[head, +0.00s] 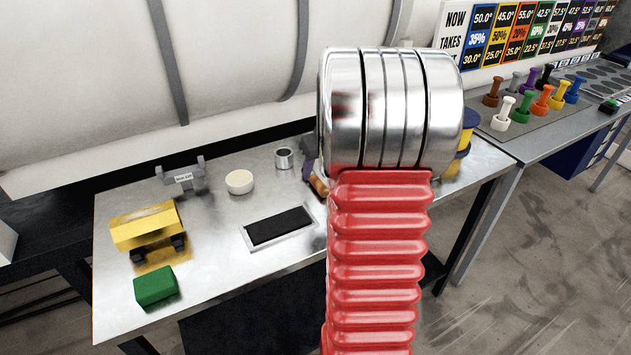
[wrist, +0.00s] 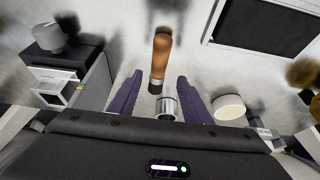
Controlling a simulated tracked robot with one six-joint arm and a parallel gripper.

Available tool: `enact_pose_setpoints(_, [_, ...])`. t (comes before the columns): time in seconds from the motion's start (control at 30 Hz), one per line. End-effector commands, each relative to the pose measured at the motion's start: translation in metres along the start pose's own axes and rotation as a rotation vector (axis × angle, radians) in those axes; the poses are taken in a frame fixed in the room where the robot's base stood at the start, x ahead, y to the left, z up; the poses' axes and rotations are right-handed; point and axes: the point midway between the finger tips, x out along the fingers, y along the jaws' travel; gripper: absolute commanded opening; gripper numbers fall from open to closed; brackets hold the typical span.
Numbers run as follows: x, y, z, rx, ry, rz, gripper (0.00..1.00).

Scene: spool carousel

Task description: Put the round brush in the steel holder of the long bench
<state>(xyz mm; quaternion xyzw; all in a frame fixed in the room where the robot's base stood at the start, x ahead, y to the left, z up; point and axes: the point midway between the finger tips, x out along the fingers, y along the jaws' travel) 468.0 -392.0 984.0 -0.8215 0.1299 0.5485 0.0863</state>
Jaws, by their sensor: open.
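The round brush has an orange-brown wooden handle (wrist: 161,58) with a metal collar at its near end. In the wrist view it lies just beyond and between the tips of my gripper (wrist: 158,90), whose purple fingers are spread with nothing held. The brush's bristles are not clear. The steel holder (wrist: 167,108) is a short open cylinder, seen between the fingers just below the brush. In the head view the holder (head: 283,158) stands at the back of the long bench (head: 215,262). A sliver of the handle (head: 319,187) shows beside my arm, which hides most of the gripper.
A white round tub (head: 240,182) stands left of the holder. A framed black pad (head: 280,226) lies in front. A yellow block-like item (head: 146,227) and a green block (head: 156,286) are at the left. A grey box (wrist: 72,85) stands left of my fingers in the wrist view.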

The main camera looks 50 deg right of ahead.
Motion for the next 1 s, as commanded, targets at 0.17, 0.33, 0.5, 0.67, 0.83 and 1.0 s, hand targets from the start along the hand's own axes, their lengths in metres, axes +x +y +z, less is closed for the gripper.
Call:
enact_pose_setpoints(0.17, [0.018, 0.002, 0.003, 0.002, -0.003, -0.002, 0.44])
enact_pose_setpoints(0.33, [0.04, 0.003, 0.004, 0.0, -0.003, -0.002, 0.44])
enact_pose_setpoints(0.5, [0.05, 0.003, 0.003, -0.001, -0.001, -0.001, 0.44])
enact_pose_setpoints(0.67, [0.05, 0.003, 0.003, -0.001, 0.0, 0.0, 0.44])
enact_pose_setpoints(0.83, [0.05, 0.003, 0.003, 0.0, -0.001, -0.001, 0.44])
enact_pose_setpoints(1.0, [0.05, 0.003, 0.003, 0.0, -0.001, -0.001, 0.44])
